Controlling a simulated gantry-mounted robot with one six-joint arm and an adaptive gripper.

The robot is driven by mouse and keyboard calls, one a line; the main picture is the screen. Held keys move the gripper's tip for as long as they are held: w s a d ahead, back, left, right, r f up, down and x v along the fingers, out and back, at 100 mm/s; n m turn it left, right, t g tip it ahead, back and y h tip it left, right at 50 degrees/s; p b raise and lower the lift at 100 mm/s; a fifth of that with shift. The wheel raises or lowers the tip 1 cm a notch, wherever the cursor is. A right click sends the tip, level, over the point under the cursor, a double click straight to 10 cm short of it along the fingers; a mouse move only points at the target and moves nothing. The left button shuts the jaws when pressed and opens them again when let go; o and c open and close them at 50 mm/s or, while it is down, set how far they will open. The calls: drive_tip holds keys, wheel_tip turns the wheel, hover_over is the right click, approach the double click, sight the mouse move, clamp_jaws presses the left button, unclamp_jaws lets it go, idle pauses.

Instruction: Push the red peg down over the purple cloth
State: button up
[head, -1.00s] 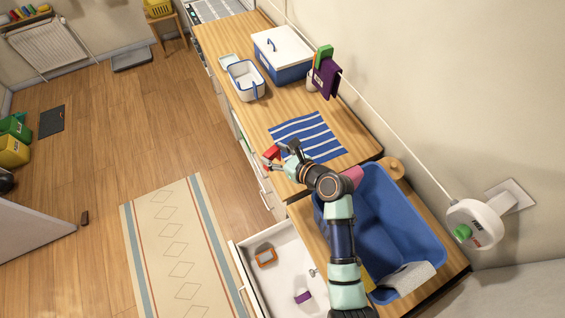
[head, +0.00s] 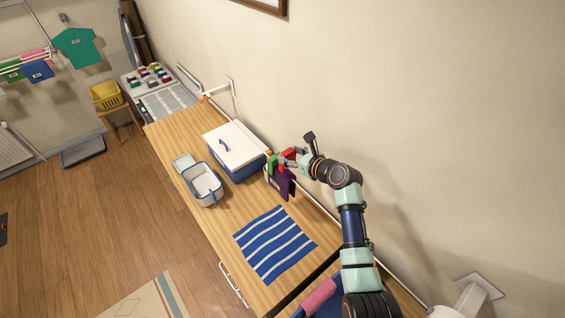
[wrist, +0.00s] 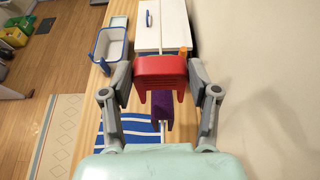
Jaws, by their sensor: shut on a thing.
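The red peg also shows in the head view (head: 288,154), close to the top of the purple cloth. The purple cloth (head: 284,185) hangs by the wall at the back of the counter, and part of it shows below the peg in the wrist view (wrist: 161,112). I cannot tell whether the peg's prongs touch the cloth. A green peg (head: 272,162) sits at the cloth's left upper end.
A blue box with a white lid (head: 236,145) stands just left of the cloth. A white and blue basket (head: 203,185) is further left. A blue striped mat (head: 274,244) lies flat in front. The wall is close on the right.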

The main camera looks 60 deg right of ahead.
sight(291, 176)
drive_tip(key=shift+r+p, duration=0.2)
drive_tip(key=shift+p, duration=0.4)
drive_tip(key=shift+f+b, duration=2.1)
drive_tip(key=shift+f, duration=1.7)
drive_tip(key=o, duration=0.9)
drive_tip(key=shift+o, duration=0.2)
drive_tip(key=shift+o, duration=1)
